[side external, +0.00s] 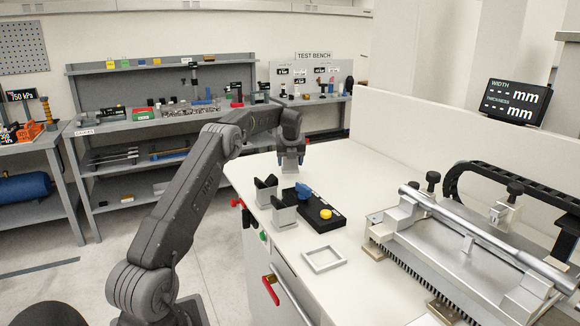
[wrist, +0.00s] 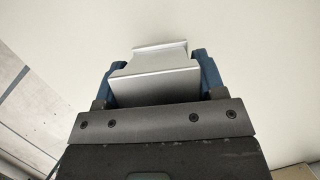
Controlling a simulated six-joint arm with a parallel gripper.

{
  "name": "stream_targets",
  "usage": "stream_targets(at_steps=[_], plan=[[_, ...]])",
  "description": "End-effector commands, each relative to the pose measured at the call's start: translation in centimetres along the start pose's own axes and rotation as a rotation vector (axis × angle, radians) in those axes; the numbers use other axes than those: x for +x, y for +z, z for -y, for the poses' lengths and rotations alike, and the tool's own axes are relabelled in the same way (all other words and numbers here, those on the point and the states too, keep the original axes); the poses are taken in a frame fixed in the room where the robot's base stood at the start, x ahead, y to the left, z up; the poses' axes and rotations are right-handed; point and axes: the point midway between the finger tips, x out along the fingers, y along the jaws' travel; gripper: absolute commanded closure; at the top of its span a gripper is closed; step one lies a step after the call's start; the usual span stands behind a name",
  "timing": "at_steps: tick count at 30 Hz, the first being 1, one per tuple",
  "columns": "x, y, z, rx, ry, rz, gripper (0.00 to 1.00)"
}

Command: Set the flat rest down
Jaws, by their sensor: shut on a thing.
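The flat rest shows in the wrist view as a silver metal block (wrist: 155,75) with a flat top plate. It is held between the two blue fingers of my gripper (wrist: 160,68), which press on its sides. In the side view my gripper (side external: 291,157) points down at the far left part of the white bench top (side external: 345,185). The grey rest (side external: 291,172) is small and partly hidden under the fingers there. I cannot tell whether its underside touches the bench.
A square frame (side external: 323,259) lies in front; a large metal fixture (side external: 470,245) stands at right.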

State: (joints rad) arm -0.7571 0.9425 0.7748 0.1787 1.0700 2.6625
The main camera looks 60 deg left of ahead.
Motion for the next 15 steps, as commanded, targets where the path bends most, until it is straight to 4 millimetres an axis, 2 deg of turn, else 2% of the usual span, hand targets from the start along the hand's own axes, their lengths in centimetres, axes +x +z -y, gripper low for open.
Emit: stream_targets(at_steps=[4, 15], plan=[[1.6, -0.7, 0.0, 0.000, -0.001, 0.001, 0.69], [2.0, -0.8, 0.0, 0.000, -0.001, 0.003, 0.69]])
